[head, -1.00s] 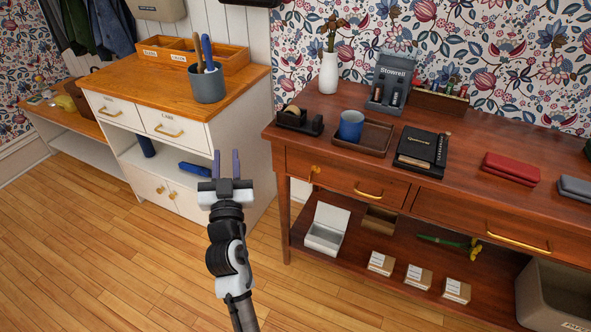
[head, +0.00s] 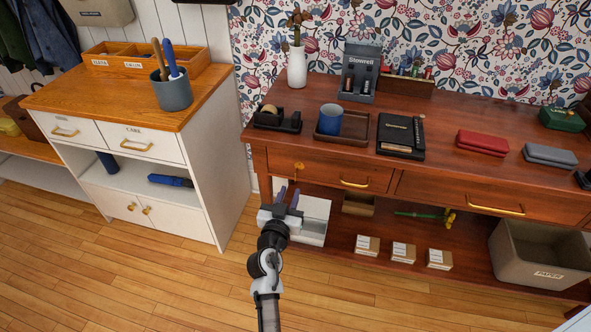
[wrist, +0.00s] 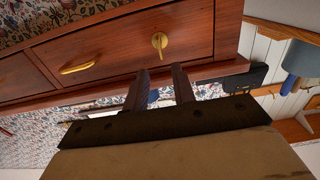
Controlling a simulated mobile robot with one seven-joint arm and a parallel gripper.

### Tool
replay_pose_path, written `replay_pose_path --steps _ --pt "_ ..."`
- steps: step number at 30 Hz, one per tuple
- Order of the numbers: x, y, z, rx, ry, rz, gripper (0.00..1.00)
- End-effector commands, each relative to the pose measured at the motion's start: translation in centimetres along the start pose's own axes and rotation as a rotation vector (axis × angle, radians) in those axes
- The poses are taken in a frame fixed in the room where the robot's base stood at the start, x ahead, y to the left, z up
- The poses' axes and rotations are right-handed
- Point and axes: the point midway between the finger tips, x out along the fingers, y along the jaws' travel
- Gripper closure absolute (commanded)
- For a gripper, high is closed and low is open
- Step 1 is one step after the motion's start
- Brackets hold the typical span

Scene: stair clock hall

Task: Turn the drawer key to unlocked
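The drawer key (head: 298,167) is a small brass key in the left part of the left drawer front (head: 325,172) of the dark red-brown desk. In the wrist view the key (wrist: 159,42) hangs on the drawer face beyond my fingertips, with the brass drawer handle (wrist: 78,68) to its left. My gripper (head: 287,196) is below the key in the head view, in front of the desk. In the wrist view my gripper (wrist: 163,84) has its two fingers apart with nothing between them. It does not touch the key.
A white open box (head: 313,222) stands on the lower shelf behind my gripper. A tape dispenser (head: 277,119), a tray (head: 358,129) and a blue cup (head: 331,119) stand on the desktop. A white cabinet (head: 180,215) stands to the left. The floor in front is clear.

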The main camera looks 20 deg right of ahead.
Motion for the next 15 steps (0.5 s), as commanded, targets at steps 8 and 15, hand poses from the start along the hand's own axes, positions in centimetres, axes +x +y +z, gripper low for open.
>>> replay_pose_path --steps 8,15 --pt "5.8 0.0 -0.4 0.000 0.001 0.000 0.74" --pt "8.6 -0.1 -0.2 0.001 0.001 -0.001 0.74"
